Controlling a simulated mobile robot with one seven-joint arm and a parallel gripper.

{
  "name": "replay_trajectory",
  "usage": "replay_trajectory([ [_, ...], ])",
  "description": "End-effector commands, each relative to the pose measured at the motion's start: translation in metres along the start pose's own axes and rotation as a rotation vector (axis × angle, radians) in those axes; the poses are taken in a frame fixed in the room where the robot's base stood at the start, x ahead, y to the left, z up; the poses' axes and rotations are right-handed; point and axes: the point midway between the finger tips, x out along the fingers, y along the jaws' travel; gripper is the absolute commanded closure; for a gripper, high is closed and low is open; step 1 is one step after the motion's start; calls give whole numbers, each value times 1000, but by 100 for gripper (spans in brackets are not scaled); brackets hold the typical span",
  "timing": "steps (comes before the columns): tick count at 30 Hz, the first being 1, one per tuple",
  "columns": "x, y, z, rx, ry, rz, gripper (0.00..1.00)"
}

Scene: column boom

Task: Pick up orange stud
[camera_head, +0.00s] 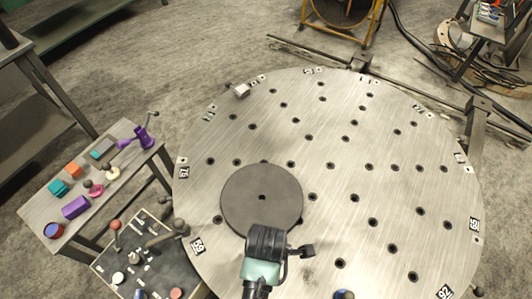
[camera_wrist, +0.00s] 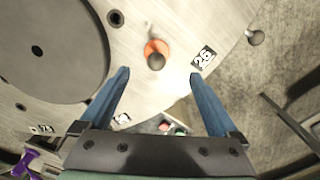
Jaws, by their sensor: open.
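In the wrist view an orange stud (camera_wrist: 151,46) stands on the round metal table (camera_wrist: 185,20), with a dark round knob covering part of its orange. My gripper (camera_wrist: 159,73) is open, its two blue fingers apart with nothing between their tips. The stud lies just beyond the fingertips, roughly centred between them. I cannot tell the height of the fingers above the table. In the head view my arm's end hides the fingers.
A dark disc (camera_head: 262,197) lies on the table (camera_head: 400,200), which has many holes. A small white-grey block (camera_head: 242,90) is at its far left edge. A side bench (camera_head: 45,205) with coloured parts and a dark tray (camera_head: 120,262) stand left. Most of the tabletop is clear.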

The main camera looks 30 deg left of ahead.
Motion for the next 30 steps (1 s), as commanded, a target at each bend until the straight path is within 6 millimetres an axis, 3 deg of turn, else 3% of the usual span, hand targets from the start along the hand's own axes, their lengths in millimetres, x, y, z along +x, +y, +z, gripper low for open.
replay_trajectory([
  [6,37,1,0,2,0,1,4],
  [14,53,2,0,3,-1,3,4],
  [24,94,6,0,4,-1,4,4],
  [30,99,6,0,4,-1,6,4],
])
